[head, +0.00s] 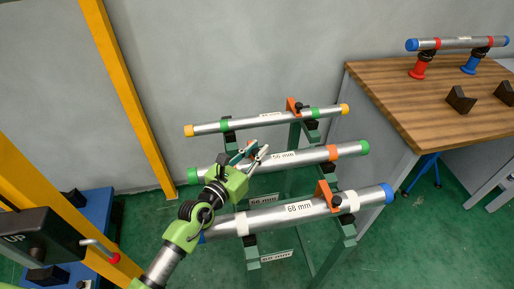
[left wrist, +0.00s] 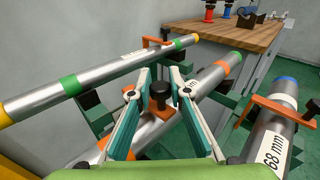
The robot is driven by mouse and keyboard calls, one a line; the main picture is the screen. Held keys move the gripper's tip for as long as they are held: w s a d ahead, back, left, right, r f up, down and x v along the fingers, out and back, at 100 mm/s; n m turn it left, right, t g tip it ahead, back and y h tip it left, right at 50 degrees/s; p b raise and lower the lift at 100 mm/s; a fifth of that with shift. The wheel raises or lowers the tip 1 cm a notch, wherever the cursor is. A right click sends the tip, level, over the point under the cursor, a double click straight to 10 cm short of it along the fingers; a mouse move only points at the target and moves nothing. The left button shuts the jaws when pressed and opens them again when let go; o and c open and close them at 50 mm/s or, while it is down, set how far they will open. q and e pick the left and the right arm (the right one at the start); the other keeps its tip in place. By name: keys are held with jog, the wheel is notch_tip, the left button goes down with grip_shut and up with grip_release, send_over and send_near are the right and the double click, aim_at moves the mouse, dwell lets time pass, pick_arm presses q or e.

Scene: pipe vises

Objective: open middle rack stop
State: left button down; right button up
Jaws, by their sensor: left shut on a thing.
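The middle pipe (head: 290,160), marked 56 mm, lies across the green rack between two other pipes. It has a green end cap and an orange band. My left gripper (head: 258,152) is over its left part and hides the middle stop in the head view. In the left wrist view the middle stop (left wrist: 158,97) shows as a black knob on an orange piece lying over the pipe. My left gripper (left wrist: 161,78) has its fingers on both sides of the knob and is shut on it. My right gripper is not in view.
The back pipe (head: 262,119) and the front 68 mm pipe (head: 285,212) have orange stops (head: 294,106) and (head: 325,192) standing over them. A wooden bench (head: 410,95) with a vised pipe (head: 460,43) stands at right. A yellow post (head: 125,90) stands at left.

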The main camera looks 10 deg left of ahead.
pick_arm(q)
jog(key=w+r+p, duration=0.1)
jog(key=p, duration=0.1)
jog(key=w+r+n+g+p, duration=0.1)
jog(key=p, duration=0.1)
jog(key=shift+a, duration=0.3)
jog(key=shift+w+a+p, duration=0.25)
jog(key=shift+w+p, duration=0.25)
jog(key=shift+w+a+r, duration=0.15)
jog(key=shift+w+a, duration=0.05)
jog(key=shift+w, duration=0.45)
jog(key=shift+w+a+r, duration=0.15)
jog(key=shift+w+a, duration=0.05)
jog(key=shift+w, duration=0.4)
jog(key=shift+w+a, duration=0.3)
jog(key=shift+w, duration=0.6)
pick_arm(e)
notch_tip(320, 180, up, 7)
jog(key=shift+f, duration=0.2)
pick_arm(q)
jog(key=c, duration=1.9)
grip_release()
jog(key=shift+f, duration=0.1)
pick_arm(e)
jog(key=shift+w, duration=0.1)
